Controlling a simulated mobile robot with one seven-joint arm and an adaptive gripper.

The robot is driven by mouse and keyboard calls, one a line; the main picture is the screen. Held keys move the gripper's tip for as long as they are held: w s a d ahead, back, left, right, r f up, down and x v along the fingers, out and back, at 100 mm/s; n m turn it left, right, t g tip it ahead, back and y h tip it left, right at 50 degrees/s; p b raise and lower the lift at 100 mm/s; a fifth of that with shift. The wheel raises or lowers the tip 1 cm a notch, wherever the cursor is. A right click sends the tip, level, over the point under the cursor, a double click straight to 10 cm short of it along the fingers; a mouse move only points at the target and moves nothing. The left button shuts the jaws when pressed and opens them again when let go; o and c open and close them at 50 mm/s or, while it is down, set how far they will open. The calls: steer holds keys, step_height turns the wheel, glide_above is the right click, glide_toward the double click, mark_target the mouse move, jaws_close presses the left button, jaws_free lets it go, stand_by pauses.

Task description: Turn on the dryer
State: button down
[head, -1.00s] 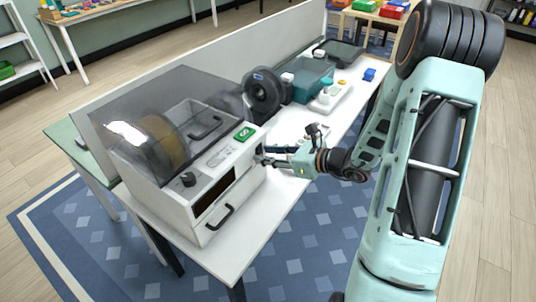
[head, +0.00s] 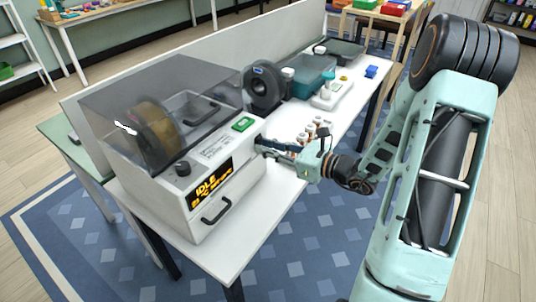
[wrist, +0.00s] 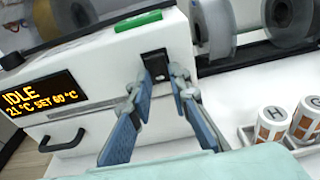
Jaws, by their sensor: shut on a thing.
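The dryer (head: 185,222) is a white box with a smoky clear lid (head: 150,80) over a brown spool. Its front display (head: 211,188) is lit and reads IDLE; in the wrist view the display (wrist: 38,102) shows 21 °C, SET 60 °C. A black switch (wrist: 156,62) sits on the dryer's side panel, below a green label. My gripper (wrist: 164,80) has its blue fingertips at the switch, one on either side, and is shut on it. In the head view my gripper (head: 262,146) reaches the dryer's right side; the fingertips are small there.
A dark knob (head: 182,168) and a drawer handle (head: 215,208) stick out of the dryer. Spools (head: 264,88) stand behind. Labelled jars (wrist: 271,124) stand in a tray close to my gripper's right. The white table's front edge is clear.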

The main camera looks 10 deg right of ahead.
stand_by(0.3)
steer(key=c, duration=1.8)
jaws_free()
steer(key=shift+s+d, duration=0.1)
steer(key=v, duration=1.1)
steer(key=shift+s+d, duration=0.25)
steer(key=shift+s, duration=0.1)
steer(key=shift+f, duration=0.15)
